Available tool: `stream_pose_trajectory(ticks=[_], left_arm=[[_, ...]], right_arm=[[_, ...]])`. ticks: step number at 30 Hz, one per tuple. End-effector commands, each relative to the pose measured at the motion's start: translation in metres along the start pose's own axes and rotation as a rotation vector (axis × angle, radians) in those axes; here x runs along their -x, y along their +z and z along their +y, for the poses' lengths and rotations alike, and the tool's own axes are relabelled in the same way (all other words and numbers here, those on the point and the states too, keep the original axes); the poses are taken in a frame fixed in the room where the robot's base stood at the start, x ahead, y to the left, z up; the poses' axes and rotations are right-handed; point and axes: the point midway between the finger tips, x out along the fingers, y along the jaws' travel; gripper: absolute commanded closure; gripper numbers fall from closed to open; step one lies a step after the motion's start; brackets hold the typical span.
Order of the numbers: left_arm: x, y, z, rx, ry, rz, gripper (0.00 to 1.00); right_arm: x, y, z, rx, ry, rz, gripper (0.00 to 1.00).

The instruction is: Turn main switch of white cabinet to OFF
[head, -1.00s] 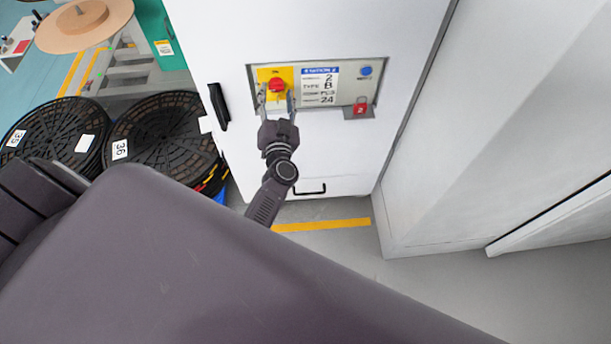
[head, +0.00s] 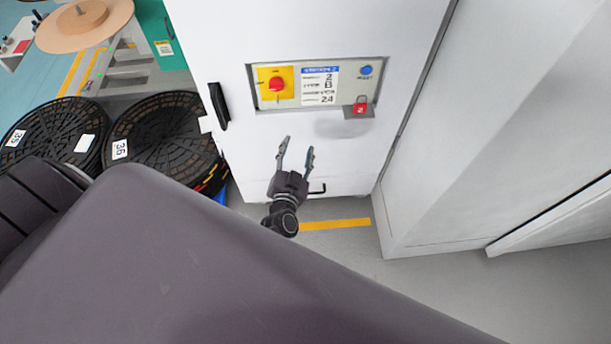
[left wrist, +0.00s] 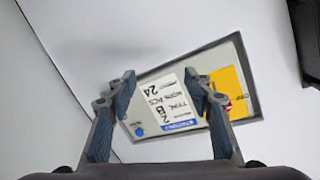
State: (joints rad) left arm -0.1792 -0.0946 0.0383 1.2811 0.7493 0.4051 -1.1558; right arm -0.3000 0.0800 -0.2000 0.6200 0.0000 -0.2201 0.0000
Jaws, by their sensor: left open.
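The white cabinet (head: 300,30) stands ahead, with a recessed control panel (head: 348,82) on its front. The main switch, a red knob (head: 277,85) on a yellow plate (head: 262,74), is at the panel's left. My left gripper (head: 296,150) is open and empty, below the panel and apart from the knob. In the left wrist view the open fingers (left wrist: 166,92) frame the panel's label (left wrist: 170,103). The yellow plate (left wrist: 226,86) shows there behind the right finger, with the knob mostly hidden. My right gripper is not in view.
A blue button (head: 366,70) and a red padlock-like tag marked 2 (head: 360,107) are at the panel's right. A black door handle (head: 218,104) is left of the panel. Stacked black reels (head: 160,135) stand at the left. A white wall-like surface (head: 500,130) rises at the right.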

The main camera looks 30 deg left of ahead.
Motion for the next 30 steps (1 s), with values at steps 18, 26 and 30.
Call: stream_pose_trajectory(ticks=[18, 26, 30], left_arm=[[0.029, 0.097, 0.073, 0.015, 0.215, -0.128, 0.53], [0.04, 0.122, 0.09, 0.019, 0.267, -0.169, 0.53], [0.042, 0.127, 0.093, 0.022, 0.277, -0.179, 0.53]], right_arm=[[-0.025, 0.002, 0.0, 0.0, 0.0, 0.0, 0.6], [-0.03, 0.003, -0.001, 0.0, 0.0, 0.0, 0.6], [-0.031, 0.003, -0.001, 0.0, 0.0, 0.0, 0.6]])
